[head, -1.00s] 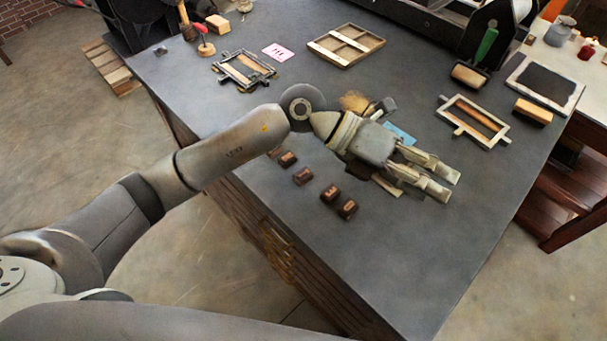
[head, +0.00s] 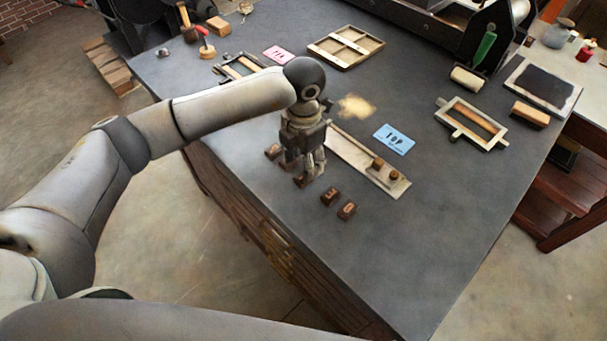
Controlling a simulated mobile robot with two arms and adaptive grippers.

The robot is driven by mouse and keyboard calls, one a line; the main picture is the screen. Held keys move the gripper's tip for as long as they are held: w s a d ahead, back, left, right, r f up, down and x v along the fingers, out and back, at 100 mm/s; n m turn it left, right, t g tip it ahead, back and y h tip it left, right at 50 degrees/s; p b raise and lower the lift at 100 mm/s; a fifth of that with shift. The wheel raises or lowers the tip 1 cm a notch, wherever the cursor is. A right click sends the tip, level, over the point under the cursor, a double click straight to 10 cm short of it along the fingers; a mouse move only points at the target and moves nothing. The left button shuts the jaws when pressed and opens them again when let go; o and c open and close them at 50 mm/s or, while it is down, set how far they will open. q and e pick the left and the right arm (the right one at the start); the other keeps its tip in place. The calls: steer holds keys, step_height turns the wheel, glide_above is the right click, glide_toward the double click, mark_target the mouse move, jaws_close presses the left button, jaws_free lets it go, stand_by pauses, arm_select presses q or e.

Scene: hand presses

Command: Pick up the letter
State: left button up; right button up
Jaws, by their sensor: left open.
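Several small dark brown letter blocks lie in a loose row near the table's front left edge. Two clear ones, a left block (head: 330,196) and a right block (head: 347,210), show pale letters on top. My left gripper (head: 302,172) points down over the other blocks of the row, its fingers open. One block (head: 300,181) is right at its fingertips; I cannot tell whether the fingers are around it or just above it. Another block (head: 273,152) shows left of the fingers. The gripper partly hides these blocks. My right gripper is out of view.
A pink card (head: 277,53), a wooden tray (head: 346,47), frames and a roller (head: 469,79) stand farther back. The table's front right is clear.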

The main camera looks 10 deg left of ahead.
mark_target(302, 175)
arm_select(q)
steer(key=shift+s+f+p, duration=0.15)
steer(key=shift+f+p, duration=0.45)
step_height(302, 175, down, 3)
steer(key=shift+a+f+p, duration=0.15)
steer(key=shift+f+p, duration=0.05)
steer(key=shift+p, duration=0.6)
steer(key=shift+f, duration=0.4)
steer(key=shift+c, duration=0.4)
steer(key=c, duration=0.8)
